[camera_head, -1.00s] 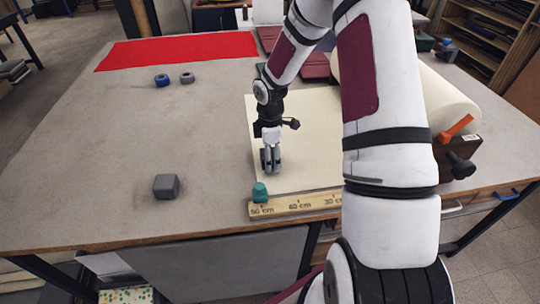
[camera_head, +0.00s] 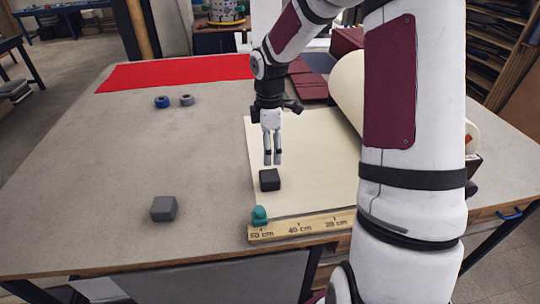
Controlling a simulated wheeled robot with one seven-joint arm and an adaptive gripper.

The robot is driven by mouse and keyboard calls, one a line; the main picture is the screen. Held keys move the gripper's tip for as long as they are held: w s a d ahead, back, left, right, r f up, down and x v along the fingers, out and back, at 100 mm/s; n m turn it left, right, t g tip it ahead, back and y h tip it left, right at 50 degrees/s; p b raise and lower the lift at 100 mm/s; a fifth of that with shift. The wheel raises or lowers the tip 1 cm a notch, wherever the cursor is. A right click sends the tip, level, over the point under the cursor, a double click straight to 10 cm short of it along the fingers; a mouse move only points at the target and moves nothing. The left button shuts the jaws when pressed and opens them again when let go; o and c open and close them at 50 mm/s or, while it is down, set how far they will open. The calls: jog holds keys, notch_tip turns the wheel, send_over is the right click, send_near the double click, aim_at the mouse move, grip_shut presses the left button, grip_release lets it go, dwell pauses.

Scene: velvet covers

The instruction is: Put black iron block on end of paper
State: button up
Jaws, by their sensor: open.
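The black iron block (camera_head: 270,180) rests on the cream paper (camera_head: 308,187), near the paper's left edge and its near end. My gripper (camera_head: 272,162) is open and empty, pointing down just above and behind the block, apart from it. The paper extends from a large roll (camera_head: 349,88) at the right, and part of it is hidden behind my arm.
A wooden ruler (camera_head: 300,228) lies along the paper's near edge with a teal piece (camera_head: 259,215) at its left end. A grey block (camera_head: 163,209) stands on the bare table to the left. Red cloth (camera_head: 175,72) and two small rings (camera_head: 162,102) lie farther back.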

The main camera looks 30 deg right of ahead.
jog(key=s+a+r+m+t+h, duration=0.1)
jog(key=s+a+r+m, duration=0.3)
jog(key=r, duration=0.4)
jog(key=s+a+r+m+t+h, duration=0.1)
jog(key=s+a+r+m, duration=0.15)
jog(key=s+r, duration=0.45)
jog(key=s+a+r+m+t+y, duration=0.1)
jog(key=s+a+r+m, duration=0.2)
jog(key=s, duration=0.3)
jog(key=s+a+r+m+t+y, duration=0.1)
jog(key=s+a+r+m+t, duration=0.1)
jog(key=s, duration=0.4)
jog(key=shift+s+a+r+m+t, duration=0.15)
jog(key=shift+a+r+m+t, duration=0.25)
jog(key=shift+a+m, duration=0.6)
jog(key=shift+r, duration=0.1)
